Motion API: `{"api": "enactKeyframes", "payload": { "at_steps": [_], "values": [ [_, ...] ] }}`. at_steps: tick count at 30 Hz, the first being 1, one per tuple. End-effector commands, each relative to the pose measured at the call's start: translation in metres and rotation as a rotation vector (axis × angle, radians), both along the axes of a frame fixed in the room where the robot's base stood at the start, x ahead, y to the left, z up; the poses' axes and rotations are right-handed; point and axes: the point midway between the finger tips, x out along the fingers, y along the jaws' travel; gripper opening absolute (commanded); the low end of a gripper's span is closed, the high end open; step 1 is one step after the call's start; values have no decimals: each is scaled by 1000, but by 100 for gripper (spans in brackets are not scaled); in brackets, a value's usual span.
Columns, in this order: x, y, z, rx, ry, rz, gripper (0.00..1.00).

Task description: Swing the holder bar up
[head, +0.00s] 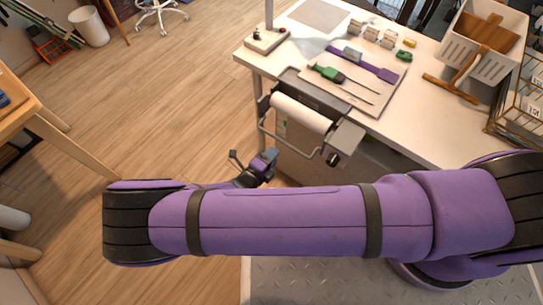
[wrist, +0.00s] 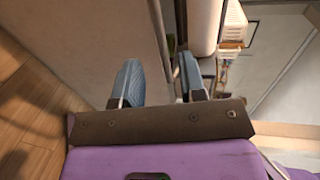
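The holder bar (head: 285,143) is a thin grey metal frame hanging out in front of a white paper roll (head: 301,113) at the table's front edge. My gripper (head: 252,158) is just off the bar's front left side, low beside the table. In the wrist view my gripper (wrist: 159,72) has its two blue-grey fingers well apart with nothing clamped between them. A thin bar (wrist: 160,32) runs down the picture toward the gap between the fingers, and the white roll (wrist: 205,24) shows beyond it. Whether a finger touches the bar cannot be told.
The white table (head: 420,125) carries a board (head: 369,96) with a green-handled tool (head: 328,73) and purple tools. A white crate (head: 476,62) and a wooden piece (head: 459,78) stand at the right. Wood floor left of the table is open; a wooden table (head: 55,135) stands far left.

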Motion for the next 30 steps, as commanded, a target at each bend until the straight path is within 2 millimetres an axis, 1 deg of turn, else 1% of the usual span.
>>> {"api": "enactKeyframes", "payload": {
  "at_steps": [5,12,17,20,25,30],
  "values": [
    [0,1,-9,-42,-43,1,38],
    [-8,12,-31,-173,-209,0,38],
    [-14,18,-37,-226,-288,0,38],
    [-15,19,-37,-238,-308,-1,38],
    [-4,10,-34,-242,-312,-2,38],
    [19,-8,-28,-242,-312,-1,38]
  ]
}}
